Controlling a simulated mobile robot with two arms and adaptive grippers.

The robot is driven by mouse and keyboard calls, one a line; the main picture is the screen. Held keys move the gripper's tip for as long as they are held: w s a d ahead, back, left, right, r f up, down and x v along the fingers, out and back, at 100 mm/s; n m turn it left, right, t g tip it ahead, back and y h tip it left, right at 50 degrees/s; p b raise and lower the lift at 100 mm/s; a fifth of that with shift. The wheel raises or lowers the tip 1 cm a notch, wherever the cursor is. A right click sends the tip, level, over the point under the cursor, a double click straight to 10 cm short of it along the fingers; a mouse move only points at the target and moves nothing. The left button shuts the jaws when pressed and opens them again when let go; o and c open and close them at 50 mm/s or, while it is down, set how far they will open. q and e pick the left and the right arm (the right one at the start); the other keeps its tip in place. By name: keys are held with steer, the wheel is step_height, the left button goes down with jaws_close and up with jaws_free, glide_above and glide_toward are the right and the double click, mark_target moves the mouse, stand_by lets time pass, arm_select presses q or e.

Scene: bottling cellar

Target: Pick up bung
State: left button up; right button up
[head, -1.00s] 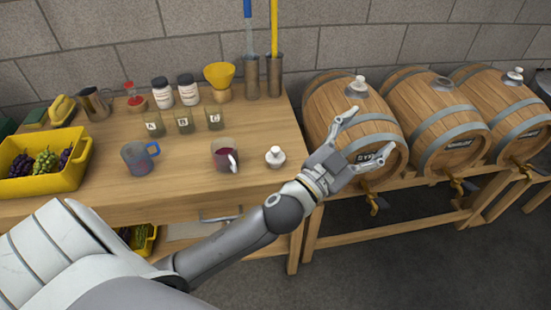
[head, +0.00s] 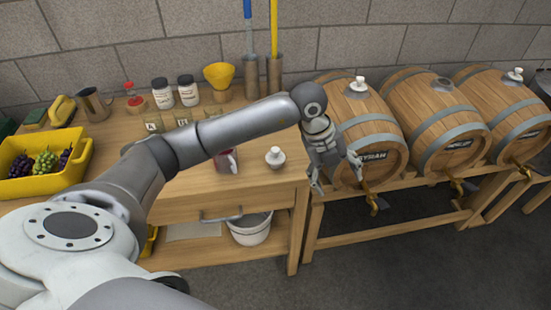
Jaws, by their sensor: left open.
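A white bung (head: 275,157) with a knob on top stands upright on the wooden table (head: 240,185), near its right end. Similar white bungs sit on top of the left barrel (head: 359,84) and the right barrel (head: 514,76). My left gripper (head: 337,180) is open and empty. It points downward just past the table's right edge, in front of the left barrel, to the right of the table bung and apart from it. My right gripper is out of view.
A mug with dark red liquid (head: 226,162) stands left of the bung, partly hidden by my arm. The middle barrel (head: 445,130) has a bare bung hole on top. A yellow crate of grapes (head: 75,177) is at the left. A yellow funnel (head: 219,75) stands at the back.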

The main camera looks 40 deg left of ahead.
mark_target(277, 150)
arm_select(q)
steer(key=w+a+r+n+y, duration=0.15)
steer(key=a+y, duration=0.25)
steer(key=a, duration=0.4)
steer(key=a+r+n+y, duration=0.2)
steer(key=a+n+y, duration=0.1)
steer(key=a, duration=0.6)
steer(key=shift+g, duration=0.4)
steer(key=x, duration=0.4)
steer(key=shift+s+a+f+p, duration=0.1)
steer(key=shift+f+p, duration=0.15)
steer(key=shift+p, duration=0.15)
steer(key=shift+p+x, duration=0.85)
steer(key=shift+x, duration=2.1)
steer(key=c, duration=1.1)
steer(key=shift+r, duration=0.1)
